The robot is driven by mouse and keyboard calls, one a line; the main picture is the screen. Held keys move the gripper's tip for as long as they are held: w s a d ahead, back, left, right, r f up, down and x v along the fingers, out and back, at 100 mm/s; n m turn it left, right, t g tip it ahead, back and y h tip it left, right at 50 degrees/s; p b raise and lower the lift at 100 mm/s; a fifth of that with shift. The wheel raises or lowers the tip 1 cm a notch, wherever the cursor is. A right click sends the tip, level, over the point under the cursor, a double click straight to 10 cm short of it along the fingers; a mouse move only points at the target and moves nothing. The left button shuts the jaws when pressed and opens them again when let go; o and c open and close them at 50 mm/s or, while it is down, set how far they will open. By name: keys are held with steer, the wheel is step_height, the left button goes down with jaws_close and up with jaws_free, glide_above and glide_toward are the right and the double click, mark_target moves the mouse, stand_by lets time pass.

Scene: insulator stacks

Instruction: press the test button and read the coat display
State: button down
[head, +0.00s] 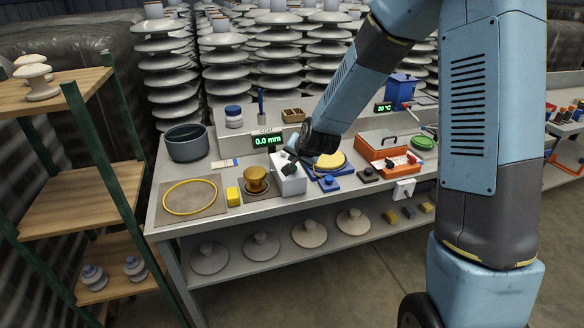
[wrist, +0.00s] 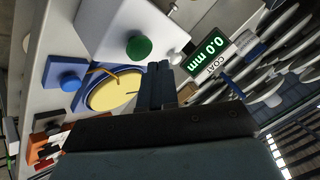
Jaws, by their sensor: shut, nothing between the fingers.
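The coat display (head: 267,141) stands at the back of the bench and reads 0.0 mm in green. It also shows turned over in the wrist view (wrist: 208,53). A white box (head: 291,185) sits on the bench in front of it. In the wrist view the white box (wrist: 108,26) carries a round green button (wrist: 138,47); no label is readable on it. My gripper (head: 288,163) is shut and empty, at the top of the white box in the head view. In the wrist view its fingertips (wrist: 155,75) are beside the green button, apart from it in the picture; contact cannot be told.
A blue button box (head: 329,183) and a yellow disc (head: 329,160) in a blue holder are right of the white box. A brown insulator (head: 256,180) and a yellow block (head: 233,196) stand left. An orange toolbox (head: 388,150) is farther right. Insulator stacks (head: 222,75) rise behind.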

stand_by(0.4)
steer(key=shift+f, duration=0.35)
steer(key=shift+f, duration=0.7)
stand_by(1.1)
steer(key=shift+r, duration=1.15)
steer(key=shift+r, duration=2.5)
